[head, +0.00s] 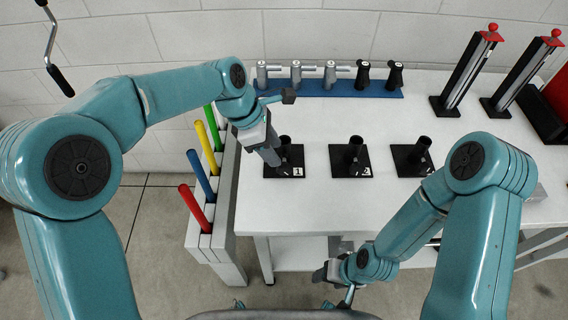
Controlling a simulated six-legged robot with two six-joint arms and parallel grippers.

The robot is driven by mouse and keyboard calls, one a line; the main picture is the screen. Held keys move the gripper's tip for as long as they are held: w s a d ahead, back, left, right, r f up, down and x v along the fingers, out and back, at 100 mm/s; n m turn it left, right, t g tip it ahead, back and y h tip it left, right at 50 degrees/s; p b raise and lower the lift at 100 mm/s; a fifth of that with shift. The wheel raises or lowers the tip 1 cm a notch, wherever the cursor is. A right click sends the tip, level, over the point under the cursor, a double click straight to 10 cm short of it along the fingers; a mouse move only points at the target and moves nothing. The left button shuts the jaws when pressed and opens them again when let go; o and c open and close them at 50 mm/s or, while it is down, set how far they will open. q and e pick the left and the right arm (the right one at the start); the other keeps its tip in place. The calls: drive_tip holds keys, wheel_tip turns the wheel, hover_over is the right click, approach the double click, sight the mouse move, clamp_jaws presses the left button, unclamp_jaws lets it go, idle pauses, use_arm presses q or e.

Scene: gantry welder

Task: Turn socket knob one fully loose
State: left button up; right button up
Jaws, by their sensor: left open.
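Socket one is a black upright tube (285,146) on a square black base plate (294,158) with a white "1" label, on the left part of the white table. My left gripper (274,160) is open and points down at the left front of this tube, close above the plate. It covers that side, so I cannot make out the socket's knob or tell whether the fingers touch it. My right gripper (324,274) is low in front of the table's front edge, away from the sockets; its jaws are too small and dark to read.
Two more black sockets (352,158) (412,158) stand to the right. A blue rack (330,88) with several grey and black torch-like pieces lies behind. Coloured rods (200,178) in a white holder flank the table's left edge. Two red-topped posts (470,68) (525,72) stand at back right.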

sight(284, 164)
use_arm(q)
drive_tip(key=x, duration=0.7)
drive_tip(key=shift+d+f, duration=0.1)
drive_tip(key=shift+f, duration=0.1)
drive_tip(key=shift+c, duration=0.3)
clamp_jaws()
